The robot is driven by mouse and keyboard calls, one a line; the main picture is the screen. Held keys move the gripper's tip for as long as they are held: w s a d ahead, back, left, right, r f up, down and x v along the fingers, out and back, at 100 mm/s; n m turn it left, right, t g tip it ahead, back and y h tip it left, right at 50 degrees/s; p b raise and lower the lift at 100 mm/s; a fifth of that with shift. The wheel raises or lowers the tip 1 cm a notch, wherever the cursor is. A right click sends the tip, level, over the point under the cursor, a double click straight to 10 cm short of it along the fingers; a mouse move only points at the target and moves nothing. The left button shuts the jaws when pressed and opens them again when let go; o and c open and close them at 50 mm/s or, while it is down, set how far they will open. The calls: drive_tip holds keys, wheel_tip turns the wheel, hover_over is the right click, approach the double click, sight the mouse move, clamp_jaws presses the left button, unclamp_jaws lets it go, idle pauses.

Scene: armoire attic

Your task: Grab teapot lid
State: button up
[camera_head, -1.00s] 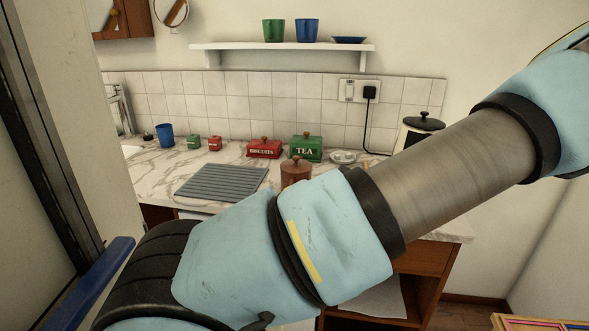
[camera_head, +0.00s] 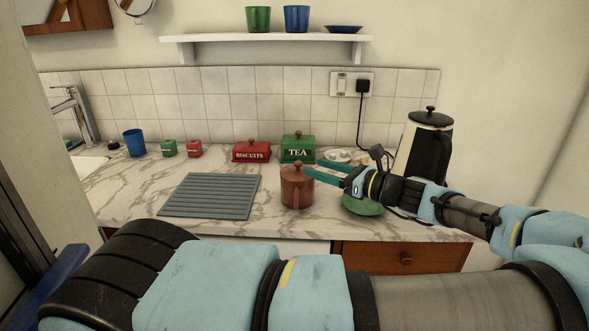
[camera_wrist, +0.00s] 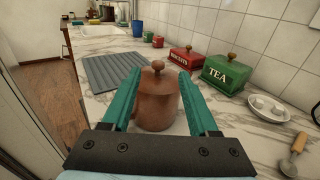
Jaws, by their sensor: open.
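A brown teapot (camera_head: 297,190) stands upright on the marble counter, its lid (camera_head: 297,172) on top with a round knob. In the wrist view the lid (camera_wrist: 157,74) and its knob lie between my two teal fingers, as seen from behind them. My gripper (camera_head: 313,167) is open and empty, reaching in from the right with its fingertips close to the lid. I cannot tell whether the fingers touch it. The wrist view shows my gripper (camera_wrist: 159,75) with one finger on each side of the pot. The pot's lower part is partly hidden there.
A grey ribbed mat (camera_head: 211,195) lies left of the pot. A red biscuits tin (camera_head: 251,152) and a green tea tin (camera_head: 298,149) stand behind it. A green object (camera_head: 362,205) sits under my gripper's wrist, and a black-and-cream kettle (camera_head: 424,155) stands at the right.

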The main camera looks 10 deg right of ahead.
sight(301, 165)
drive_tip(key=p+x, duration=0.2)
drive_tip(key=x, duration=0.4)
drive_tip(key=shift+s+p, duration=0.1)
drive_tip(key=shift+p, duration=0.2)
drive_tip(key=shift+w+a+f, duration=0.2)
drive_tip(key=shift+w+a, duration=0.2)
drive_tip(key=shift+a, duration=0.05)
drive_tip(key=shift+c, duration=0.2)
clamp_jaws()
